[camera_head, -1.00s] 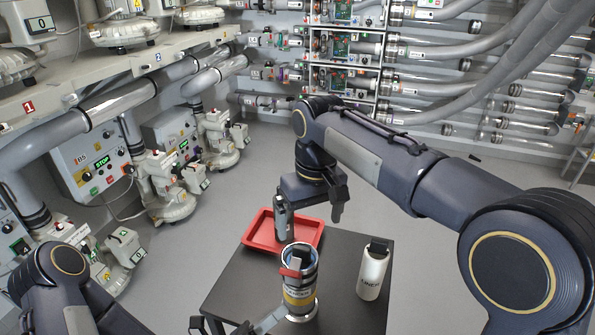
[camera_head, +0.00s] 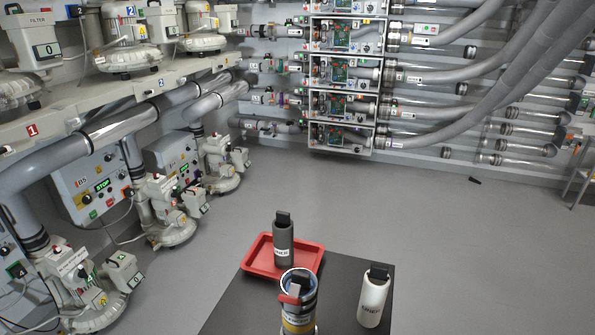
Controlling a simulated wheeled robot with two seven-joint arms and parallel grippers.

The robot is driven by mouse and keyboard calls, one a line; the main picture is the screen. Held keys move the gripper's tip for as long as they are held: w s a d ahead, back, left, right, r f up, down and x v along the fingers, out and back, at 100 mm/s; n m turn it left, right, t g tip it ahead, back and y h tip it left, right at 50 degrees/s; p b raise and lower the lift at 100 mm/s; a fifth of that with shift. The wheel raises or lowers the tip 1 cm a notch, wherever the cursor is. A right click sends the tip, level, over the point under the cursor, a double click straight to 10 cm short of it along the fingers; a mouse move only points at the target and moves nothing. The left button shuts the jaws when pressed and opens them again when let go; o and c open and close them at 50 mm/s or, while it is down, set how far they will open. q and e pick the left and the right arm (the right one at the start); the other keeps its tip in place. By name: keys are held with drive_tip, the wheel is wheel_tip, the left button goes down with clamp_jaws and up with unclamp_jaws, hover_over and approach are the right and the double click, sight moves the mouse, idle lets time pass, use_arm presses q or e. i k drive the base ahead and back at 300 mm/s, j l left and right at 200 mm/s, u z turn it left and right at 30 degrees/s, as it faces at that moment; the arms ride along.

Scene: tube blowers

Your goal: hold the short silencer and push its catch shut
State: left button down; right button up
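A canister (camera_head: 299,312) with a yellow band, an open silver rim and a red catch-like part stands upright at the table's front, cut by the bottom edge. A dark block shows at its mouth. I cannot tell whether the red part is shut, or whether this is the short silencer. A grey cylinder (camera_head: 284,246) with a black top and a white label stands upright at the red tray (camera_head: 256,268). A pale cylinder (camera_head: 373,303) with a black top stands upright at the table's right. Neither of my grippers is in view.
The dark table (camera_head: 345,268) has bare room between the tray and the pale cylinder. Blower units (camera_head: 170,215) and pipes line the left wall. A rack of boxes and hoses (camera_head: 343,100) stands at the back. A small dark object (camera_head: 475,181) lies on the otherwise clear floor.

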sight(292, 298)
drive_tip(key=k, duration=0.6)
drive_tip(key=l+u, duration=0.1)
drive_tip(key=u, duration=1.85)
drive_tip(key=k+l, duration=0.15)
drive_tip(key=l, duration=0.25)
drive_tip(key=k+l+u, duration=0.15)
drive_tip(key=l, duration=0.3)
drive_tip(key=k+l, duration=0.1)
drive_tip(key=l, duration=0.3)
drive_tip(key=k+l+u, duration=0.15)
drive_tip(key=l, duration=0.25)
drive_tip(key=k+l, duration=0.2)
drive_tip(key=l, duration=0.15)
drive_tip(key=u, duration=0.05)
